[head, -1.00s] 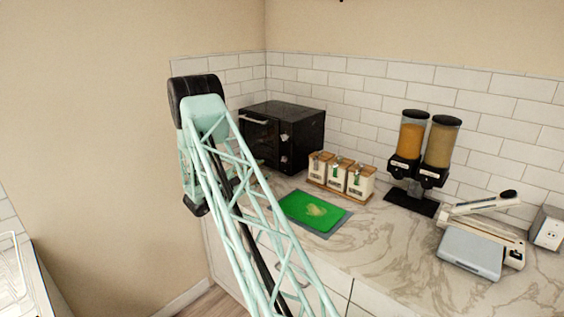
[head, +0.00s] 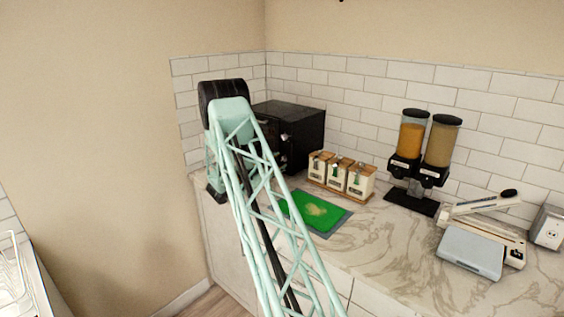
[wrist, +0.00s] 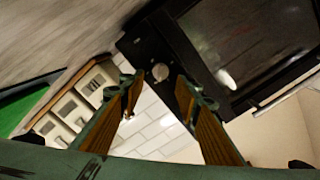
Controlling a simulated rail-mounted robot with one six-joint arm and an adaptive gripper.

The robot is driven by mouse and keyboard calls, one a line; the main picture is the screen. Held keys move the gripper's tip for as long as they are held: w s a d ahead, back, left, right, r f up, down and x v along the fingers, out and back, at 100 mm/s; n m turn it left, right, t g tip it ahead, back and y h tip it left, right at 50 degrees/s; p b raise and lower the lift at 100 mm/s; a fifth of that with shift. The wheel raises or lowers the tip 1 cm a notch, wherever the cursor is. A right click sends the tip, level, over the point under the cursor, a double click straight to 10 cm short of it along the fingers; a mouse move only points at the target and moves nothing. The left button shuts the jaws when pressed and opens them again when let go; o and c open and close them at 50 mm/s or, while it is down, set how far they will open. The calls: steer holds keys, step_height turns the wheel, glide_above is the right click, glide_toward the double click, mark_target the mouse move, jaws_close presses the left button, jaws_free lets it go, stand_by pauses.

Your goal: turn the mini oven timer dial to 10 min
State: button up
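The black mini oven (head: 301,128) stands on the counter in the back corner, partly covered by my arm in the head view. In the wrist view, its dark door (wrist: 255,45) fills the upper right. A round silver dial (wrist: 160,72) shows on its black control panel (wrist: 150,48); I cannot read the dial's setting. My gripper (wrist: 158,88) is open and empty, its two fingers apart on either side of the dial in the picture. Contact with the dial is not visible. In the head view my gripper is hidden behind my arm.
Three white canisters (head: 341,173) on a wooden tray stand right of the oven. A green board (head: 314,211) lies in front. A two-tube dispenser (head: 424,155) and a grey scale-like device (head: 470,252) stand farther right. The counter (head: 385,240) between is clear.

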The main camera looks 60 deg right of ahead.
mark_target(283, 159)
steer(key=shift+s+d, duration=0.2)
steer(key=shift+d, duration=1.5)
steer(key=c, duration=0.8)
